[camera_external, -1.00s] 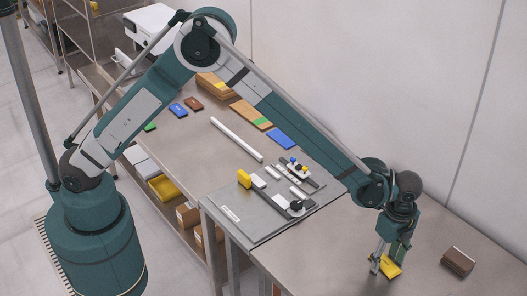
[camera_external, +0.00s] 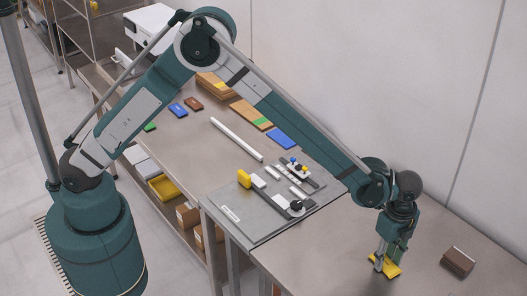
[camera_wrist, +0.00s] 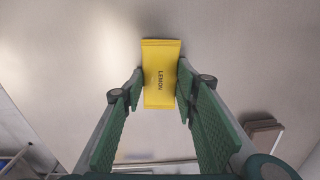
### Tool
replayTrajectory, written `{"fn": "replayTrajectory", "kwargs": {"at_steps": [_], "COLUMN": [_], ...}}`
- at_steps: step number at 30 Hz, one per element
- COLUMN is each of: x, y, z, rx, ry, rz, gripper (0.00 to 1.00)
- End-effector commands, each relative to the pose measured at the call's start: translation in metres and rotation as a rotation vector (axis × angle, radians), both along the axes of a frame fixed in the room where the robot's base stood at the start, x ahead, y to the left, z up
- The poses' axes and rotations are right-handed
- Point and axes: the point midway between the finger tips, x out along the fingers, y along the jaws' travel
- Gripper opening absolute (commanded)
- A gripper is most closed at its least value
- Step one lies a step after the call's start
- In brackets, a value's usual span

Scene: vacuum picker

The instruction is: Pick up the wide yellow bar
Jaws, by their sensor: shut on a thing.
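The wide yellow bar (camera_wrist: 160,75) is a flat pack printed "LEMON". In the wrist view it lies between the two green fingers of my gripper (camera_wrist: 160,85), with a finger at each long side. In the external view the yellow bar (camera_external: 385,265) is on or just above the steel table at the lower right; I cannot tell if it touches the table. My gripper (camera_external: 388,258) points down over it and is shut on it. The fingers hide part of the bar in the external view.
A brown block-like pack (camera_external: 457,261) lies to the right of my gripper, and it also shows in the wrist view (camera_wrist: 262,132). A grey board (camera_external: 240,222) with small parts is to the left. The table around the bar is otherwise clear.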

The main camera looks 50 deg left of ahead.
Motion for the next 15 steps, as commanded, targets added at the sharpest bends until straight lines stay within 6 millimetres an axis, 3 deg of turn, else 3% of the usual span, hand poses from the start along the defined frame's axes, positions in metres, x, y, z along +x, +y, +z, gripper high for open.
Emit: {"fn": "replayTrajectory", "kwargs": {"at_steps": [8, 15], "x": [0.0, 0.0], "y": [0.0, 0.0], "z": [0.021, 0.055], "rx": [0.0, 0.0], "ry": [0.0, 0.0], "rz": [0.0, 0.0], "gripper": [0.18, 0.18]}}
